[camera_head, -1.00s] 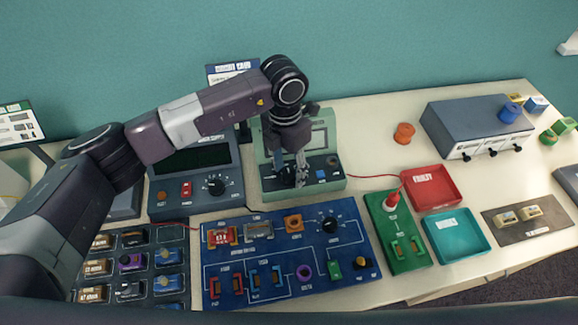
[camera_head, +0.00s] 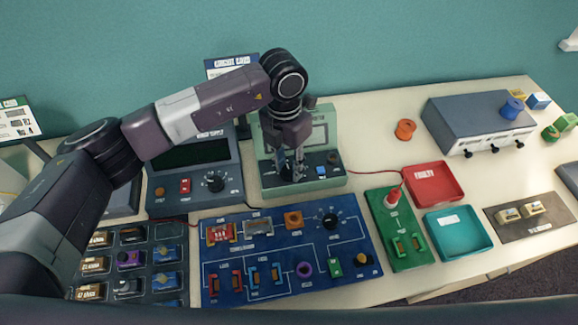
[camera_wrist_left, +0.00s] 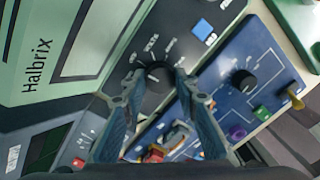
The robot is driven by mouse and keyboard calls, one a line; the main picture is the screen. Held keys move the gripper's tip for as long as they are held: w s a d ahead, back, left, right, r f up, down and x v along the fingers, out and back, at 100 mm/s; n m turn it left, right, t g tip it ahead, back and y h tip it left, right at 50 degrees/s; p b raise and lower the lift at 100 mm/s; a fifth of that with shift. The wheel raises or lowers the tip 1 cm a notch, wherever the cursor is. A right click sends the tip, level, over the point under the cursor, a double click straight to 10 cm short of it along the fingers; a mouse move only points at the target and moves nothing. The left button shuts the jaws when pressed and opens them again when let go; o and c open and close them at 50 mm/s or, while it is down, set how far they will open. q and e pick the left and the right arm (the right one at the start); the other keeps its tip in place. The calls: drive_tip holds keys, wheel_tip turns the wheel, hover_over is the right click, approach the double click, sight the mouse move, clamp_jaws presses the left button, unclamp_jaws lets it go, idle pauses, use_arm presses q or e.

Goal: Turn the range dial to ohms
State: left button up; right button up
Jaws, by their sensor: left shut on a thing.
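The green multimeter (camera_head: 318,138), marked Halbrix in the left wrist view (camera_wrist_left: 40,45), stands upright behind the blue circuit board. My left gripper (camera_head: 291,176) reaches down in front of the meter. In the left wrist view its fingers (camera_wrist_left: 156,80) are shut on the dial, one on each side. In the head view the fingers hide the dial. My right gripper is not in view.
A blue button (camera_head: 321,170) and a dark knob (camera_head: 333,159) sit beside the dial. The grey power supply (camera_head: 160,200) is to the left. The blue circuit board (camera_head: 345,262) lies in front. A red lead runs right toward a green board (camera_head: 402,255) and red tray (camera_head: 455,175).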

sight(286, 169)
use_arm(q)
drive_tip(key=n+b, duration=0.3)
drive_tip(key=shift+f+n, duration=0.1)
drive_tip(key=shift+n, duration=0.2)
drive_tip(key=shift+n+b, duration=0.7)
drive_tip(key=shift+n, duration=0.4)
drive_tip(key=shift+r, duration=0.2)
drive_tip(key=o, duration=1.2)
drive_tip(key=shift+c, duration=0.2)
wheel_tip(286, 169, up, 12)
drive_tip(key=shift+a, duration=0.4)
drive_tip(key=shift+f, duration=0.1)
